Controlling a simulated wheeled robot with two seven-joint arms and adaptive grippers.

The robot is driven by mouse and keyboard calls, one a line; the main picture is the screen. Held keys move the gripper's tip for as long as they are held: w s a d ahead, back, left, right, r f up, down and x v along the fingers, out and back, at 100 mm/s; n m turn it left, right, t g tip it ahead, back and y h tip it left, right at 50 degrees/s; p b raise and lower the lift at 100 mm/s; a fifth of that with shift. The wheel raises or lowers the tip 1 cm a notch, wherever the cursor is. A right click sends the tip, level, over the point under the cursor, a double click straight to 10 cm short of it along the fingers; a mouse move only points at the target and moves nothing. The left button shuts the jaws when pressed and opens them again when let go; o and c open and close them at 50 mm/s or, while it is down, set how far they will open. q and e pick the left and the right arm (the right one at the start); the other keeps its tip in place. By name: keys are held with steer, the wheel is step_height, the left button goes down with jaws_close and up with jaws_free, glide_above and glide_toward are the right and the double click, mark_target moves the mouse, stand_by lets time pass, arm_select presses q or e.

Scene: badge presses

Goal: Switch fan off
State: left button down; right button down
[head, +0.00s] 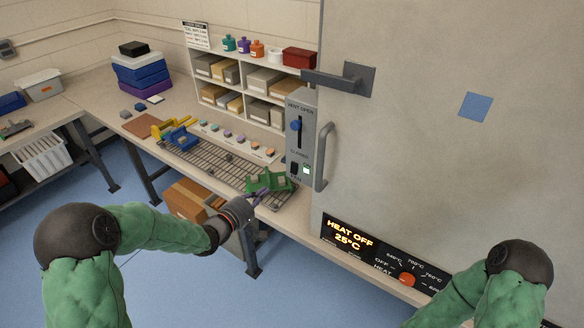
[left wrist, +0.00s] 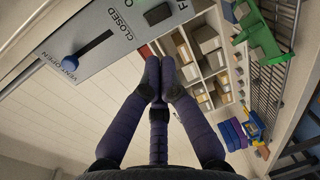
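A grey control panel (head: 302,110) is fixed to the left edge of the large furnace cabinet. It has a vertical vent slider with a blue knob (head: 296,124) near the "VENT OPEN" end. Below are a small dark switch (head: 295,168) and a pale greenish patch (head: 306,169); their labels are too small to read. The panel also shows in the left wrist view (left wrist: 105,75), with a dark switch (left wrist: 157,14) at its top edge. My left gripper (head: 263,195) is below and left of the panel, touching nothing clearly. Its purple fingers (left wrist: 161,72) are together and empty. My right gripper is outside the picture.
A green press (head: 268,181) stands on the wire rack close to my left gripper. A vertical door handle (head: 322,157) juts out right of the panel. The heat display (head: 348,235) reads "HEAT OFF 25°C". Shelves (head: 238,88) stand behind.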

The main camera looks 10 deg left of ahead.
mark_target(293, 170)
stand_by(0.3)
arm_select(q)
steer(key=b+x, duration=0.2)
steer(key=x, duration=1)
steer(key=shift+w+d+f+b, duration=0.15)
steer(key=shift+w+b, duration=0.15)
steer(key=shift+w+d, duration=0.15)
steer(key=shift+w, duration=0.4)
steer(key=b, duration=0.2)
steer(key=t+b, duration=0.1)
steer(key=shift+w+d+f+t+h+b, duration=0.1)
steer(key=shift+w+f+t+h+b, duration=0.1)
steer(key=shift+f+t+h+b, duration=0.15)
steer(key=shift+t+b, duration=0.35)
steer(key=shift+b, duration=0.65)
